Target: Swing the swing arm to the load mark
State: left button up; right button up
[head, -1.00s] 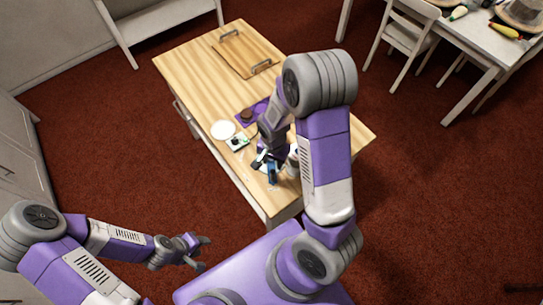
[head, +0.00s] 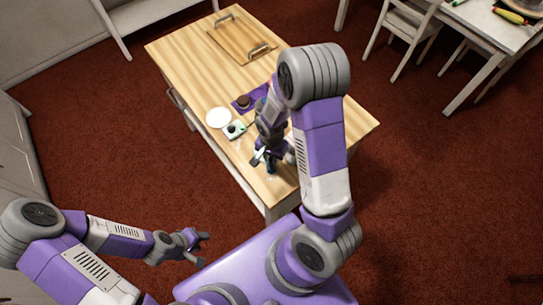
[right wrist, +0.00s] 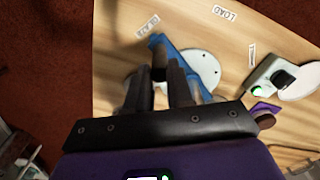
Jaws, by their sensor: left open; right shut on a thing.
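The blue swing arm (right wrist: 204,92) lies over a round white base (right wrist: 203,66) with small dark dots in the right wrist view. My right gripper (right wrist: 160,80) is shut on the blue arm, and its dark fingers hide part of it. The LOAD label (right wrist: 225,12) is on the table beyond the white base, apart from the blue arm. In the head view my right gripper (head: 263,158) is low over the table's near end, with a bit of blue at it. My left gripper (head: 198,244) is open and empty, off the table to the left.
Two more labels, one near the blue arm (right wrist: 148,25) and one near the white device (right wrist: 252,54), are hard to read. The white device (right wrist: 268,76) has a green button. A white plate (head: 218,118), purple mat (head: 242,103) and wooden board (head: 238,42) lie farther back.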

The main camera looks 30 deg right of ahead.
jog(key=shift+w+a, duration=0.1)
jog(key=shift+w+a, duration=0.85)
jog(key=shift+a, duration=0.2)
jog(key=shift+w+a, duration=0.85)
jog(key=shift+w, duration=0.3)
